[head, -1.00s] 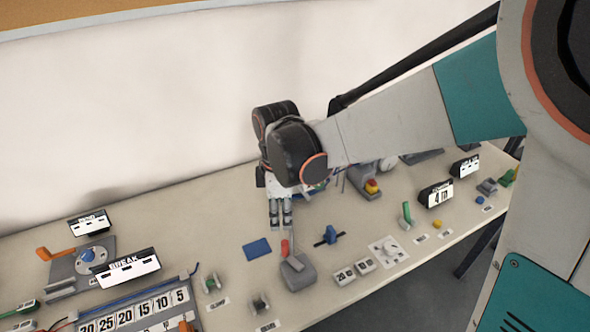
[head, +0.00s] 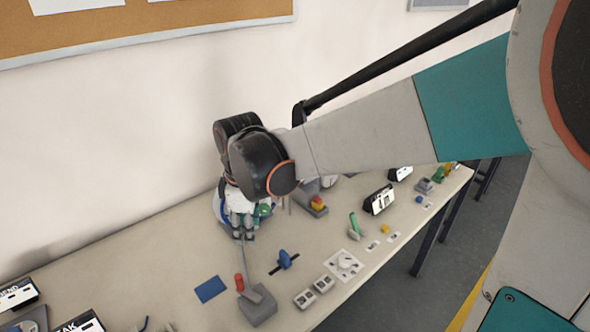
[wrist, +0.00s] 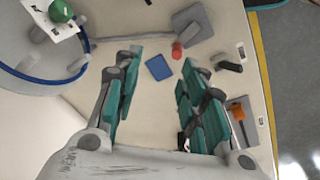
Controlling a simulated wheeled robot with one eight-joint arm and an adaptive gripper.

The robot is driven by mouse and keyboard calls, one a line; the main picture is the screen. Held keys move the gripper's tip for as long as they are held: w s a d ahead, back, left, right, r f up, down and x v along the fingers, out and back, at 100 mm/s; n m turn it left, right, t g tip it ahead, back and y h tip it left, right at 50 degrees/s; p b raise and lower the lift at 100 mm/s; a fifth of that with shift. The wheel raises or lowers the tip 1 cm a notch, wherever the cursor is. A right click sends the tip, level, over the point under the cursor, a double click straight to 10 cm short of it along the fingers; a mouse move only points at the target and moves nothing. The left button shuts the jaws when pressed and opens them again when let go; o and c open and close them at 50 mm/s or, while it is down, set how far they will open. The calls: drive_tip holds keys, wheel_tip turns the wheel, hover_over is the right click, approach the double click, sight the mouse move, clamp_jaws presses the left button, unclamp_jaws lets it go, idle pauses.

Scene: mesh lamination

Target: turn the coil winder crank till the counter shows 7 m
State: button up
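A round drum with a blue rim, which looks like the coil winder, shows at the upper left of the wrist view (wrist: 80,70). A green knob (wrist: 61,11), perhaps its crank handle, sits on a pale plate there. In the head view the drum is mostly hidden behind my gripper, and the green knob (head: 264,210) shows just right of it. My gripper (wrist: 162,58) is open, its fingers wide apart with nothing between them. It points down over the bench beside the drum, apart from the knob. I cannot make out a metre reading.
A red-handled lever on a grey base (head: 257,305), a blue pad (head: 210,289) and a blue knob (head: 285,259) lie in front. The wall is behind.

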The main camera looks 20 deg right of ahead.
drive_tip(key=s+d+m+t+b, duration=0.6)
drive_tip(key=s+d+m, duration=0.4)
drive_tip(key=s+m, duration=0.4)
drive_tip(key=n+g+p, duration=0.7)
drive_tip(key=n, duration=0.8)
hover_over(238, 274)
wheel_tip(238, 274, down, 5)
wheel_tip(238, 274, down, 13)
drive_tip(key=b, duration=1)
drive_tip(key=shift+f, duration=0.2)
clamp_jaws()
